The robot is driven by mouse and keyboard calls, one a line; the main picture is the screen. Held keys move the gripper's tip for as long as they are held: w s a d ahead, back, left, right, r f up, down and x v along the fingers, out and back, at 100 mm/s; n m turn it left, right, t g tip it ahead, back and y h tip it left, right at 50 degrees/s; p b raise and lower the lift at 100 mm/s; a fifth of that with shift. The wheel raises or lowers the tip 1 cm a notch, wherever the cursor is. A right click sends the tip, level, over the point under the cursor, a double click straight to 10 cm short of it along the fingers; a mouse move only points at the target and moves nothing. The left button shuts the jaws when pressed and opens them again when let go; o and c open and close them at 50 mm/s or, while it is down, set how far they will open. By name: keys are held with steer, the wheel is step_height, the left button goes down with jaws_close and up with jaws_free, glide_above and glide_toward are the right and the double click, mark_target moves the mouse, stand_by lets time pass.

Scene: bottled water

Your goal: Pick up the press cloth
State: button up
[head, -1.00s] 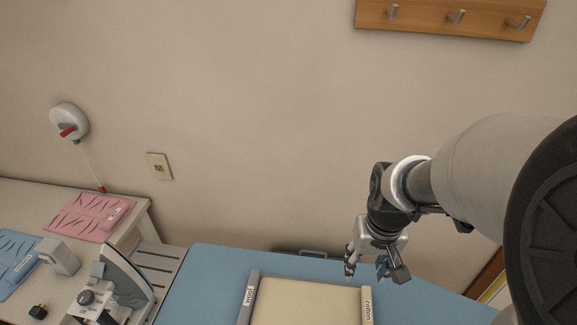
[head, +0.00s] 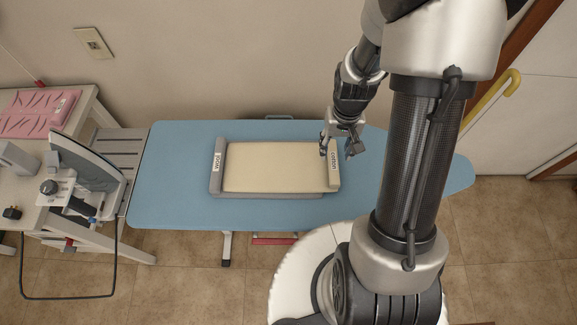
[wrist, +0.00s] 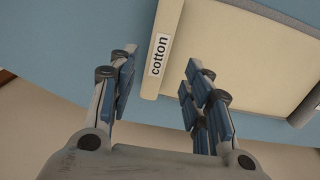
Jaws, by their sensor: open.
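A cream press cloth (head: 275,167) lies flat on the blue ironing board, over a grey piece (head: 217,170) whose raised left edge has a label that seems to read "wool". The cream cloth's raised right edge (head: 334,177) carries a "cotton" label. My gripper (head: 337,151) is open and empty above that cotton edge. In the wrist view, the two fingers of my gripper (wrist: 161,60) stand apart on either side of the cotton edge (wrist: 163,58), pointing toward it. I cannot tell how far above it the fingertips are.
The blue ironing board (head: 175,195) is otherwise clear. An iron (head: 88,180) stands at its left end with a hanging cord. A side table (head: 85,115) with a pink mat (head: 40,113) is at far left. The wall is close behind.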

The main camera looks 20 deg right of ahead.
mark_target(334, 160)
step_height(334, 160, down, 6)
steer(key=shift+s+d+b, duration=0.1)
steer(key=shift+b, duration=1.15)
steer(key=shift+r, duration=0.1)
steer(key=shift+c, duration=0.5)
jaws_close()
steer(key=shift+r, duration=0.1)
